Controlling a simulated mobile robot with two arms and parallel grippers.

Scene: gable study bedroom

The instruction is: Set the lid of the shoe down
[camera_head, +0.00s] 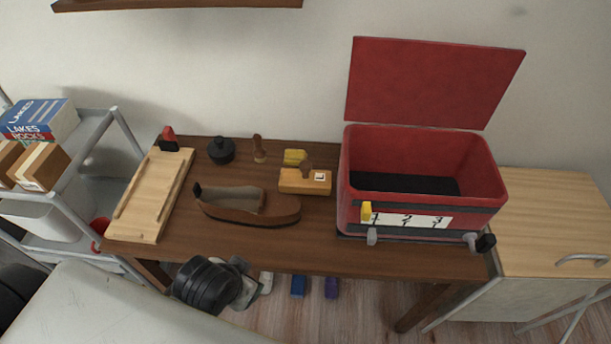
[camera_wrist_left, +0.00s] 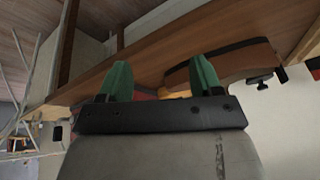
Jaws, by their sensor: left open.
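A brown shoe-shaped piece (camera_head: 275,213) with an open, pale hollow lies on the wooden table (camera_head: 320,252), left of centre. I see no separate lid on it. A red box (camera_head: 420,155) stands open on the table to its right, its flat red lid (camera_head: 435,80) raised at the back. My left gripper (camera_head: 243,284) is in front of the table's near edge, below the shoe and apart from it. In the left wrist view its two green fingers (camera_wrist_left: 162,80) are spread with nothing held; a brown body, likely the shoe (camera_wrist_left: 230,60), shows beyond them.
A wooden board (camera_head: 155,195), a black knobbed piece (camera_head: 221,151) and a yellow-brown block (camera_head: 304,181) surround the shoe. A grey shelf cart (camera_head: 85,150) stands left, a light wooden cabinet (camera_head: 550,225) right. Bare tabletop lies in front of the shoe.

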